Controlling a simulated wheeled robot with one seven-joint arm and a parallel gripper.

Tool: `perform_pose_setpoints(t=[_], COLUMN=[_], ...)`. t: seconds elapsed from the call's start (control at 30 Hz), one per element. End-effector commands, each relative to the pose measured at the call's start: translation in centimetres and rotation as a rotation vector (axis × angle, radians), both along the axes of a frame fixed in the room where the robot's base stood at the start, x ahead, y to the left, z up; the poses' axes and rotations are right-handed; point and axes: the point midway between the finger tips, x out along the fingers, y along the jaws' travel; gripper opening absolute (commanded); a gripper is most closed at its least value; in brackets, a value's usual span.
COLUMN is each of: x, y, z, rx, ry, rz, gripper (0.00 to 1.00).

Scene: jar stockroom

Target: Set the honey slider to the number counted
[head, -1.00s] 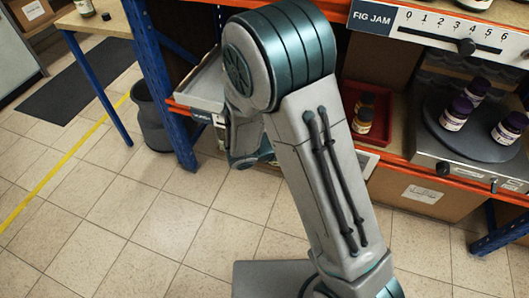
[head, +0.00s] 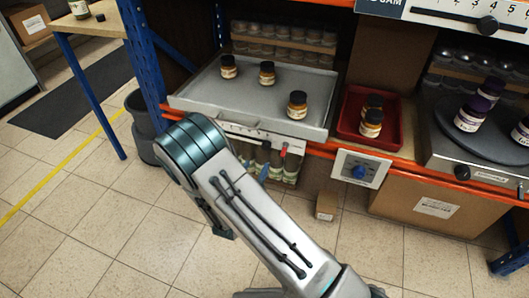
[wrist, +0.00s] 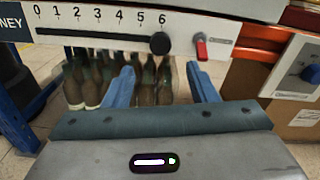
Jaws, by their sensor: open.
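The honey slider panel (wrist: 100,17) is a white strip with a scale from 0 to 6 and a label ending in "NEY". Its black knob (wrist: 160,43) sits at the right end of the slot, under the 6. My gripper (wrist: 163,82) is open and empty, its two blue fingers below the panel on either side of the knob in the picture. In the head view the panel is partly hidden by my arm. Above it, a grey tray (head: 200,95) holds three amber jars with dark lids: one at left (head: 228,67), one in the middle (head: 267,73), one at front right (head: 297,104).
A red switch (wrist: 201,47) is right of the knob. Dark bottles (wrist: 85,82) stand beneath the panel. A red bin (head: 350,112) with amber jars and a blue dial (head: 359,172) are to the right. The fig jam slider (head: 450,18) and a turntable with purple-lidded jars are farther right.

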Motion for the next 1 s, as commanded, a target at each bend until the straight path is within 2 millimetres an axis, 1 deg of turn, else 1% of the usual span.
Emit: perform_pose_setpoints(t=[0.03,0.2,0.3,0.4,0.5,0.6,0.87,0.97,1.0], x=[1.1,4.5,6.2,7.4,8.2,8.5,8.6,8.6,8.6], y=[-0.6,-1.8,-2.4,-2.8,-3.1,-3.2,-3.2,-3.2,-3.2], z=[-0.2,-0.2,-0.2,-0.2,-0.1,0.0,0.0,0.0,0.0], rx=[0.001,0.002,0.002,0.002,0.001,0.000,0.000,0.000,0.000], ry=[-0.003,-0.004,-0.003,-0.001,-0.001,0.001,0.001,0.001,0.001], rz=[-0.006,-0.005,-0.005,-0.004,-0.003,-0.002,-0.002,-0.002,-0.002], gripper=[0.52,0.52,0.52,0.52,0.52,0.52,0.52,0.27,0.16])
